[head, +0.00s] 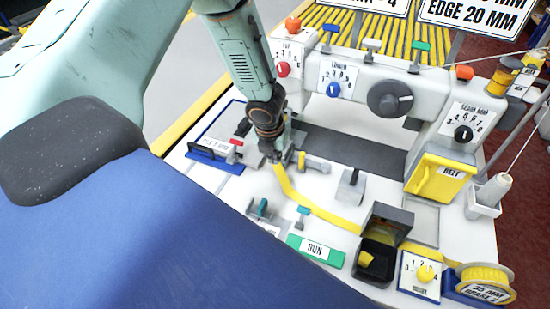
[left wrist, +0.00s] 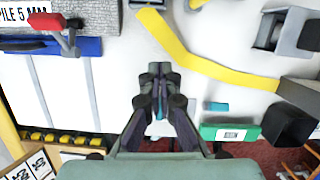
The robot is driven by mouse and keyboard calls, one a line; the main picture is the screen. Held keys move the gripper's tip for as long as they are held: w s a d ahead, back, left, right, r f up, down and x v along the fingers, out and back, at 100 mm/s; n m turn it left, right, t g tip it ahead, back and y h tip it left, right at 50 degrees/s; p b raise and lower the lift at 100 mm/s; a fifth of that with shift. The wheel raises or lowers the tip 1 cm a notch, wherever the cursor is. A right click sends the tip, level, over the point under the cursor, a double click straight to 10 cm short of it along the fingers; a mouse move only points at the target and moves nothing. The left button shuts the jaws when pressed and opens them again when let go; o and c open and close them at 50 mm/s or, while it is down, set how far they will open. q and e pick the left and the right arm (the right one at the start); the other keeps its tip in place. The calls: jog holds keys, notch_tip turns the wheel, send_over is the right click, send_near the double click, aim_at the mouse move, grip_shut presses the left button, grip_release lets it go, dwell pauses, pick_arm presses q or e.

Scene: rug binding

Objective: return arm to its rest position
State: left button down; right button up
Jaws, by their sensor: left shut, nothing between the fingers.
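My left gripper (head: 276,158) hangs down over the white bed of the binding machine (head: 340,205), at the bed's left part. It is shut with nothing between its fingers. In the left wrist view its fingers (left wrist: 160,82) meet above the white surface. A yellow binding strip (head: 300,198) runs from beside the gripper toward the lower right; it also shows in the left wrist view (left wrist: 205,65). In the head view the strip's upper end is close to the fingertips, and I cannot tell whether they touch. My right gripper is not in view.
The machine head with a black knob (head: 390,98) rises behind.

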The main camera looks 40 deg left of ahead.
pick_arm(q)
jog(key=shift+w+f, duration=0.15)
jog(key=shift+w, duration=0.05)
jog(key=shift+s, duration=0.1)
jog(key=s+d+f+n, duration=0.1)
jog(key=s+d+n, duration=0.1)
jog(key=s, duration=0.1)
jog(key=s+d+f+n+g+h, duration=0.1)
jog(key=s+d+f+n, duration=0.1)
jog(key=s+d+n, duration=0.1)
jog(key=s+d+f+n+g+h, duration=0.1)
jog(key=s+d+n, duration=0.2)
jog(key=shift+s+d+f, duration=0.15)
jog(key=shift+s, duration=0.25)
jog(key=s+d+f+n+h, duration=0.2)
jog(key=s+d+n, duration=0.4)
jog(key=s+n, duration=0.35)
jog(key=s+a+n+y, duration=0.35)
jog(key=s+n, duration=0.75)
jog(key=n, duration=0.5)
notch_tip(320, 180, down, 19)
jog(key=b, duration=1.8)
jog(key=shift+w+m+g+b, duration=0.15)
jog(key=shift+m+g+b, duration=0.15)
jog(key=shift+m, duration=0.05)
